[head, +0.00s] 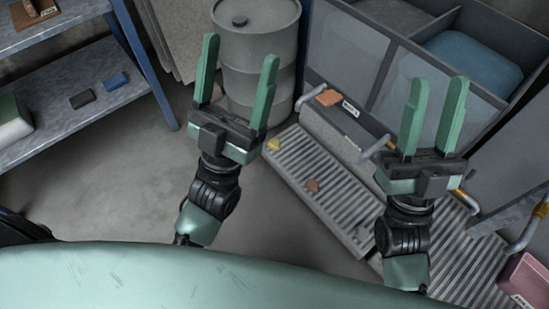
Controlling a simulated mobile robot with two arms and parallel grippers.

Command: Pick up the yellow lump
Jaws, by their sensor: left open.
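The yellow lump (273,144) is small and lies at the far left corner of a ribbed metal grating (335,200) in the head view. My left gripper (239,75) is open and empty, with its green fingers pointing up in the picture. It appears just left of the lump, with its right finger close beside it in the picture; I cannot tell the gap in depth. My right gripper (432,115) is open and empty, further right, in front of the grey cabinet.
A brown lump (312,186) lies on the same grating. An orange block (328,97) sits beyond it by a white label. A grey drum (257,50) stands behind my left gripper. Shelves (75,85) are at left, a bin with blue contents (475,62) at right. The floor at left is clear.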

